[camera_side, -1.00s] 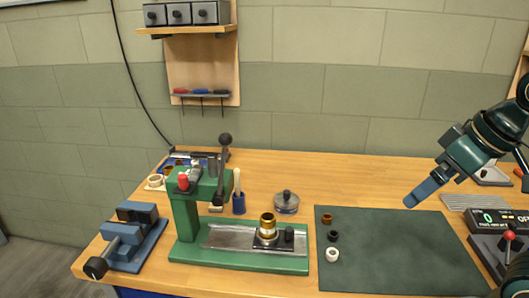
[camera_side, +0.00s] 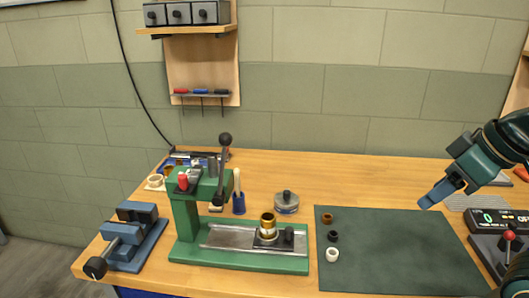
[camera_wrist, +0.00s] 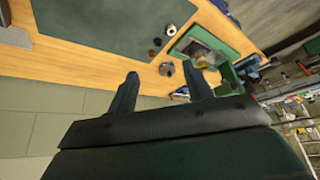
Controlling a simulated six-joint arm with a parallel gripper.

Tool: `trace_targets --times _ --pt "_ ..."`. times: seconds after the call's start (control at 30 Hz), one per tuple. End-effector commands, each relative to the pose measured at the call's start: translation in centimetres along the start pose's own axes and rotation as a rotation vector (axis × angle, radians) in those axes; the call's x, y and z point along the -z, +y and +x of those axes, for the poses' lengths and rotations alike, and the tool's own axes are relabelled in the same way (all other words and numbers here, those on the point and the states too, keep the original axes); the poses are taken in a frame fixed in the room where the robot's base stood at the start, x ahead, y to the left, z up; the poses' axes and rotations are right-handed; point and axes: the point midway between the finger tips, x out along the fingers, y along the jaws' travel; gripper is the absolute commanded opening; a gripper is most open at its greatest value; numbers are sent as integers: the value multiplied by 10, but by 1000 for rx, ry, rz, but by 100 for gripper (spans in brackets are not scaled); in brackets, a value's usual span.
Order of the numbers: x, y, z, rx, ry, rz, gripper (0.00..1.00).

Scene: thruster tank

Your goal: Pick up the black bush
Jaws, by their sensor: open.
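The black bush (camera_side: 333,236) stands on the green mat (camera_side: 410,255), near its left edge. A brown bush (camera_side: 327,218) is behind it and a white bush (camera_side: 332,254) is in front of it, in a rough row. My gripper (camera_side: 427,202) is above the mat's back right part, well to the right of the black bush, and empty. In the wrist view the two fingers of my gripper (camera_wrist: 160,72) are spread apart. The black bush (camera_wrist: 157,42) shows small beyond them, between the white bush (camera_wrist: 169,29) and the brown bush (camera_wrist: 152,53).
A green press (camera_side: 240,262) with a brass piece (camera_side: 267,225) on its bed stands left of the mat. A round metal-lidded jar (camera_side: 286,202) sits behind. A blue vise (camera_side: 135,237) is at the far left. A digital readout box (camera_side: 490,218) stands right of the mat.

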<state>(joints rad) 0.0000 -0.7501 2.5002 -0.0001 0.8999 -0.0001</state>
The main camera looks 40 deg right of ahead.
Motion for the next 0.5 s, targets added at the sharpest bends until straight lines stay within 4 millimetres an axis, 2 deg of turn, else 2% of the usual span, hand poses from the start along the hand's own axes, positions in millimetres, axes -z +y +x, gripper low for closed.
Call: trace_targets --times 0.27,0.5 --pt "8 0 4 5 -23 -55 51" --pt "30 1 21 37 -84 -225 51"
